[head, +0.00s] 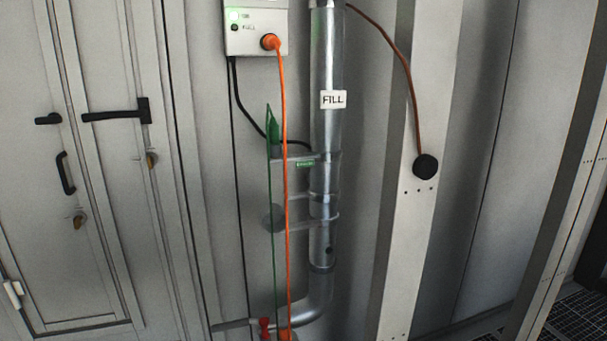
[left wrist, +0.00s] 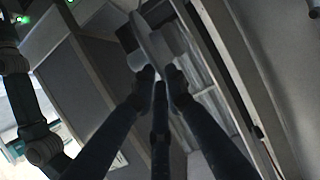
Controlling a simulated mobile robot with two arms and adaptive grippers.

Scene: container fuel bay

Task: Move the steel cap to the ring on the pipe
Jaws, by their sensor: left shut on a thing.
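In the left wrist view my left gripper (left wrist: 161,76) has its dark fingers closed on a grey, rounded, disc-like piece, which looks like the steel cap (left wrist: 155,45). The fingertips and the dim light hide part of it. In the head view a vertical steel pipe (head: 325,130) marked FILL runs down the wall. Several bands circle it; one ring (head: 324,221) sits on its lower part, beside a small grey round piece (head: 275,217) to the left. I cannot tell which band is the task's ring. Neither gripper shows in the head view.
An orange cable (head: 286,180) hangs from a grey box (head: 255,27) in front of the brackets. A green cord and green plug (head: 274,131) hang beside it. A brown cable ends in a black round piece (head: 425,166) on the right post. Cabinet doors (head: 85,170) stand left.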

